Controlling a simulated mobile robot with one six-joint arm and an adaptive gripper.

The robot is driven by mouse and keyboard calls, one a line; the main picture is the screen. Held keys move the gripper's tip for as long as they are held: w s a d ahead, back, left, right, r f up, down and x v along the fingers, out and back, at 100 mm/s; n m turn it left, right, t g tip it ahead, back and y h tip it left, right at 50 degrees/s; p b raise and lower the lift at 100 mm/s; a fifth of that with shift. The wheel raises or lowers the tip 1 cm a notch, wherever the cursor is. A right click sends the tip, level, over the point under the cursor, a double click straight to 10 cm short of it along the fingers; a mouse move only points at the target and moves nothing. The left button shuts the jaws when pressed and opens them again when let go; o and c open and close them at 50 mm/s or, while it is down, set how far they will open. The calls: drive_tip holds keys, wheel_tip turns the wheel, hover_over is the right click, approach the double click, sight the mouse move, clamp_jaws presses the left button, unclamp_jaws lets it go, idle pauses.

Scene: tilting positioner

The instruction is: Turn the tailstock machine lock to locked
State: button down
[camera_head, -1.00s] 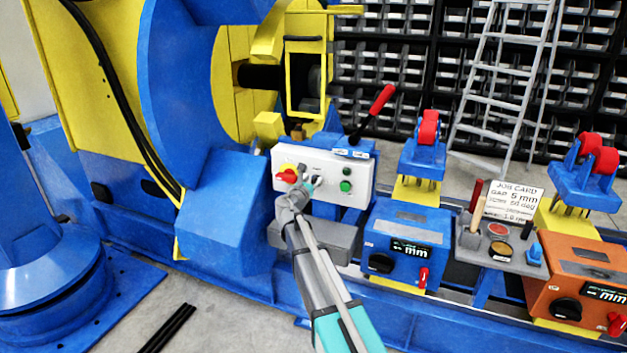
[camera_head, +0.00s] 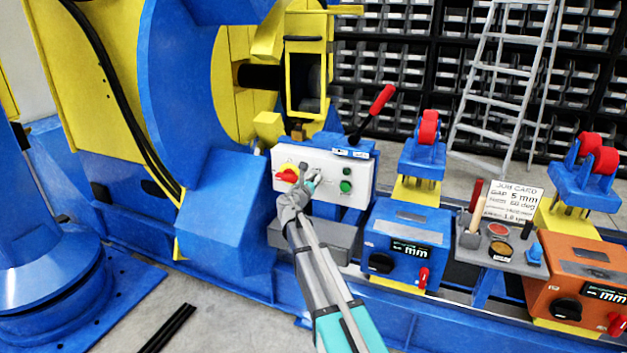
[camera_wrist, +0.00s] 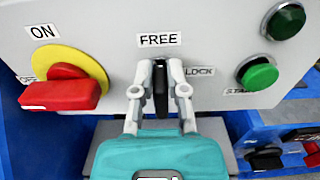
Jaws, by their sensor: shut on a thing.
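The white control box (camera_head: 350,176) stands on the machine in the head view. In the wrist view, its black lock knob (camera_wrist: 160,92) sits below a FREE label (camera_wrist: 160,40), with a LOCK label (camera_wrist: 199,71) to its right. My gripper (camera_wrist: 160,90) is shut on the knob, one finger on each side of it. The knob's visible part is upright, in line with FREE. In the head view my gripper (camera_head: 312,182) reaches the box front, and the knob is too small and covered to make out.
A red switch (camera_wrist: 62,92) on a yellow disc is left of the knob. A green button (camera_wrist: 258,75) and a dark green one (camera_wrist: 286,21) are at right. A red-handled lever (camera_head: 381,100) rises behind the box. A blue unit (camera_head: 405,245) stands to the right.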

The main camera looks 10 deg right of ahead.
sight(323, 181)
drive_tip(key=shift+m, duration=0.5)
drive_tip(key=m, duration=0.4)
drive_tip(key=d+f+m+b, duration=0.1)
drive_tip(key=m, duration=0.3)
drive_tip(key=s+m, duration=0.1)
drive_tip(key=m, duration=0.3)
drive_tip(key=shift+s+d+f+m, duration=0.1)
drive_tip(key=shift+d+f+m, duration=0.15)
drive_tip(key=shift+m, duration=0.05)
drive_tip(key=m, duration=0.2)
drive_tip(key=m+b, duration=0.1)
drive_tip(key=m, duration=0.1)
drive_tip(key=shift+d+f, duration=0.1)
drive_tip(key=shift+f, duration=0.2)
drive_tip(key=shift+m, duration=0.3)
drive_tip(key=c, duration=0.7)
unclamp_jaws()
drive_tip(key=shift+o, duration=0.2)
drive_tip(key=shift+s, duration=0.1)
